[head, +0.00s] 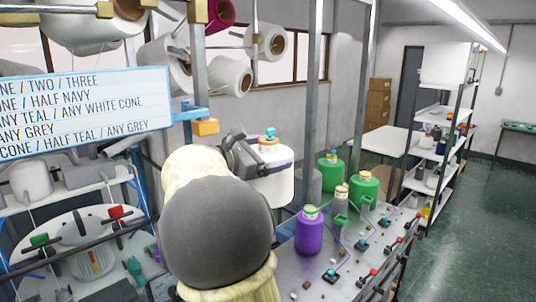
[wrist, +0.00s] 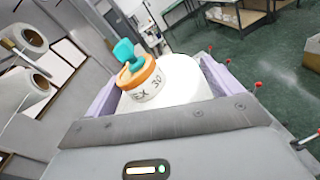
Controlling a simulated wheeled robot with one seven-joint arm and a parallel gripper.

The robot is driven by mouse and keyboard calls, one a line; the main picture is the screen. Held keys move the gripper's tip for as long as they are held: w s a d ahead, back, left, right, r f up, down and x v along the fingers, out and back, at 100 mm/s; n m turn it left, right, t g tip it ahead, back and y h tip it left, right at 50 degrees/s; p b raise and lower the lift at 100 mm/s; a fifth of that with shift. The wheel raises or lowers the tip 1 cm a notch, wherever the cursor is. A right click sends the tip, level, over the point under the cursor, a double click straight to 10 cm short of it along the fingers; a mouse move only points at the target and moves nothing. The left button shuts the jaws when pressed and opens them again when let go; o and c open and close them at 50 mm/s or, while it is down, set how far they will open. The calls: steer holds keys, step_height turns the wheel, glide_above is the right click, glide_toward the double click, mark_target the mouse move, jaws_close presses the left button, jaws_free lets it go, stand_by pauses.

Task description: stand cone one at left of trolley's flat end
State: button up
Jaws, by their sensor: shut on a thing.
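My gripper (head: 268,162) is shut on a white cone (head: 272,188), which has an orange band and a teal piece on top. In the wrist view the purple-lined fingers clasp the white cone (wrist: 185,80) from both sides, and lettering shows on its neck. The cone looks nearly upright, beside the left edge of a grey metal top (head: 330,265); I cannot tell whether its base touches anything. I cannot tell whether this top is the trolley or which end is flat. My arm hides part of the area below the gripper.
A sign board (head: 85,115) hangs at left. A shelf rack (head: 440,150) stands at the back right.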

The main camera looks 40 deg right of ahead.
mark_target(268, 142)
steer(key=shift+r+p, duration=1.2)
steer(key=shift+r, duration=0.6)
steer(key=shift+w+f, duration=0.1)
steer(key=shift+c, duration=0.2)
